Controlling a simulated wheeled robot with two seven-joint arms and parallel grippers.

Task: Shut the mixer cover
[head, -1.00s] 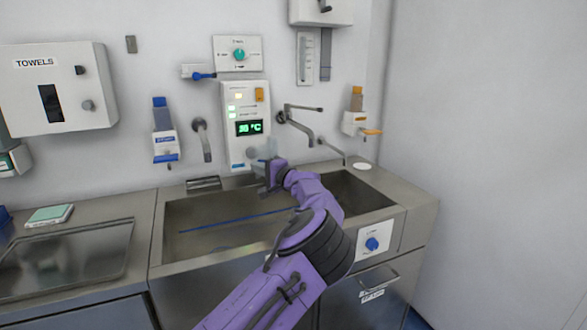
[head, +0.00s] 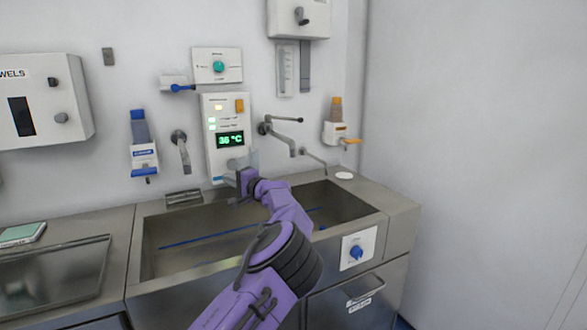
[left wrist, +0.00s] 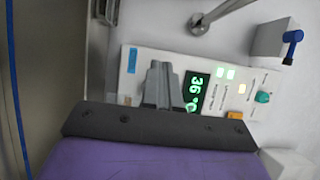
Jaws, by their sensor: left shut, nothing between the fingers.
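The white mixer panel (head: 213,112) is mounted upright on the wall above the sink, with a green temperature display (head: 230,140). A pale translucent piece, possibly the mixer cover (head: 253,158), shows at its lower right edge; its hinge and exact position are unclear. My left gripper (head: 240,178) is in front of the panel's lower end, shut and empty. In the left wrist view its grey fingers (left wrist: 158,85) are together in front of the panel (left wrist: 130,62), beside the display (left wrist: 196,92). Contact cannot be told. My right gripper is not in view.
The steel sink (head: 150,240) lies under my left arm. A wall spout (head: 180,150) is left of the panel and a lever tap (head: 285,135) right of it. A soap dispenser (head: 143,158) and a dial unit (head: 217,65) are also on the wall.

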